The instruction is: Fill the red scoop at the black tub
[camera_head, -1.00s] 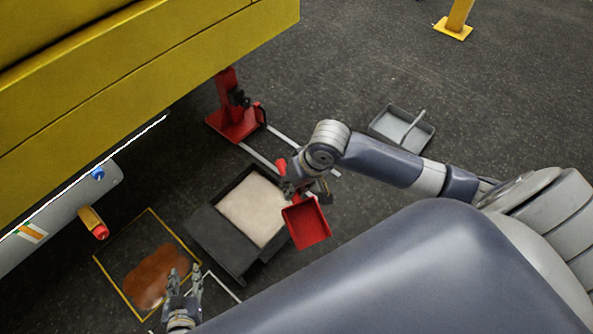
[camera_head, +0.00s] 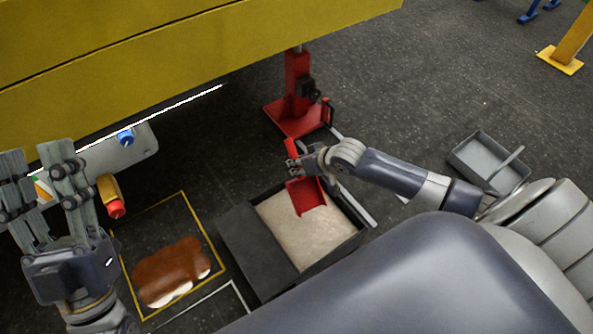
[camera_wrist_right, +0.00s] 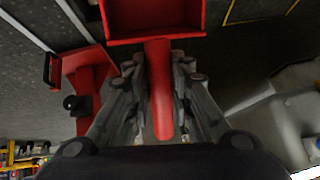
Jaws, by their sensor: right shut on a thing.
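The black tub (camera_head: 257,268) stands on the floor, with pale granular material (camera_head: 312,232) in its open part and a dark flat cover over its left part. My right gripper (camera_head: 304,164) is shut on the handle of the red scoop (camera_head: 307,197). The scoop's pan is over the back of the pale material; whether it touches it I cannot tell. In the right wrist view the red handle (camera_wrist_right: 160,90) lies between both fingers, and the pan's inside is mostly cut off. My left gripper (camera_head: 38,170) is open and empty at the left, its fingers spread.
A brown patch (camera_head: 165,268) with white at its lower edge lies inside a yellow floor outline. A red stand (camera_head: 297,95) is behind the tub. A grey tray (camera_head: 480,160) lies at the right. A yellow beam (camera_head: 190,50) hangs above, with a grey cylinder below it.

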